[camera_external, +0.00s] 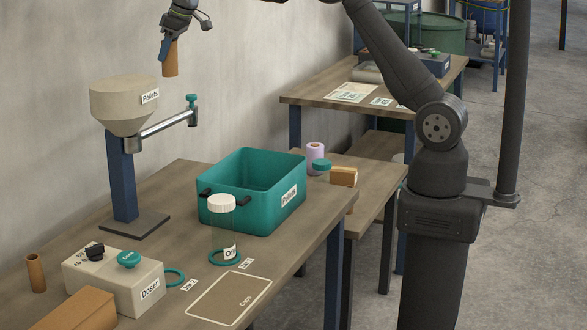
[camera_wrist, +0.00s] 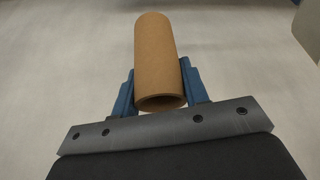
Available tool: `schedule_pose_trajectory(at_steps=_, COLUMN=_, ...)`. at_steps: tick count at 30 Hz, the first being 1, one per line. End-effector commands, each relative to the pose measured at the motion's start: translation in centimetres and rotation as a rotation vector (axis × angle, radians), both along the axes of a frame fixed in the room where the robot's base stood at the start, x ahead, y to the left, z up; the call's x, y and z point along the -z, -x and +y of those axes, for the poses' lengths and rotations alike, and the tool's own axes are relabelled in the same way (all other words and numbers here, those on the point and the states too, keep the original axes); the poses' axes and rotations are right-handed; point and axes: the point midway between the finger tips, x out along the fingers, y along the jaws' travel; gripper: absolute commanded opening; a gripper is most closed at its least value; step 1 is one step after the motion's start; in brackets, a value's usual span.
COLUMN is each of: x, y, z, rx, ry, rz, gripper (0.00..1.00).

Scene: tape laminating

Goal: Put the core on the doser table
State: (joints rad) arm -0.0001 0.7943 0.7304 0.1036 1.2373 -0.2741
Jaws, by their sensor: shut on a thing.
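My gripper (camera_wrist: 159,92) is shut on a brown cardboard core (camera_wrist: 155,52), a hollow tube with its open end toward the wrist camera. In the external view my gripper (camera_external: 168,45) holds the core (camera_external: 170,60) upright, high above and a little right of the pellet hopper, in front of the wall. The doser (camera_external: 115,278), a beige box with a black knob and a teal knob, stands on the near wooden table (camera_external: 180,190). A second brown core (camera_external: 36,273) stands on that table, left of the doser.
The grey pellets hopper (camera_external: 124,105) stands on a blue post, its spout arm pointing right. A teal pellets bin (camera_external: 250,190), a white-capped jar (camera_external: 222,225) and a cardboard box (camera_external: 76,310) occupy the near table. Another table (camera_external: 320,95) stands farther back.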

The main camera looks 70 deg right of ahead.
Motion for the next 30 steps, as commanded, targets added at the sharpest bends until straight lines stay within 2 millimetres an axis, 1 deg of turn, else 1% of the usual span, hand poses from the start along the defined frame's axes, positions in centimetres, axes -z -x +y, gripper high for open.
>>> schedule_pose_trajectory(at_steps=1, x=-1.3, y=0.4, z=3.0, rx=-0.051, ry=-0.001, rz=-0.004, gripper=0.19)
schedule_pose_trajectory(at_steps=2, x=-1.9, y=0.7, z=4.5, rx=-0.079, ry=-0.001, rz=-0.003, gripper=0.19)
schedule_pose_trajectory(at_steps=3, x=-2.8, y=1.1, z=6.4, rx=-0.114, ry=0.0, rz=-0.004, gripper=0.19)
schedule_pose_trajectory(at_steps=5, x=-4.1, y=1.9, z=9.3, rx=-0.169, ry=-0.001, rz=-0.005, gripper=0.19)
schedule_pose_trajectory(at_steps=6, x=-4.9, y=2.5, z=11.2, rx=-0.205, ry=0.001, rz=-0.003, gripper=0.19)
schedule_pose_trajectory(at_steps=8, x=-6.1, y=3.5, z=14.0, rx=-0.258, ry=0.0, rz=-0.004, gripper=0.19)
schedule_pose_trajectory(at_steps=9, x=-6.8, y=4.2, z=15.9, rx=-0.293, ry=0.0, rz=-0.004, gripper=0.19)
schedule_pose_trajectory(at_steps=11, x=-7.7, y=5.5, z=18.7, rx=-0.343, ry=0.0, rz=-0.003, gripper=0.19)
schedule_pose_trajectory(at_steps=12, x=-8.2, y=6.5, z=20.4, rx=-0.374, ry=0.0, rz=-0.002, gripper=0.19)
schedule_pose_trajectory(at_steps=14, x=-8.9, y=7.9, z=23.0, rx=-0.418, ry=-0.001, rz=-0.003, gripper=0.19)
schedule_pose_trajectory(at_steps=15, x=-9.2, y=8.9, z=24.6, rx=-0.445, ry=0.0, rz=-0.003, gripper=0.19)
schedule_pose_trajectory(at_steps=19, x=-10.2, y=12.3, z=29.4, rx=-0.527, ry=0.0, rz=-0.001, gripper=0.19)
schedule_pose_trajectory(at_steps=20, x=-10.1, y=13.0, z=30.5, rx=-0.542, ry=0.0, rz=0.0, gripper=0.19)
schedule_pose_trajectory(at_steps=21, x=-9.5, y=14.0, z=31.8, rx=-0.554, ry=0.001, rz=0.003, gripper=0.19)
schedule_pose_trajectory(at_steps=23, x=-8.1, y=15.2, z=33.4, rx=-0.556, ry=0.002, rz=0.005, gripper=0.19)
schedule_pose_trajectory(at_steps=26, x=-5.1, y=16.7, z=35.5, rx=-0.537, ry=0.002, rz=0.006, gripper=0.19)
schedule_pose_trajectory(at_steps=29, x=-1.7, y=18.6, z=37.6, rx=-0.512, ry=0.003, rz=0.006, gripper=0.19)
schedule_pose_trajectory(at_steps=30, x=-0.1, y=19.6, z=38.5, rx=-0.498, ry=0.004, rz=0.006, gripper=0.19)
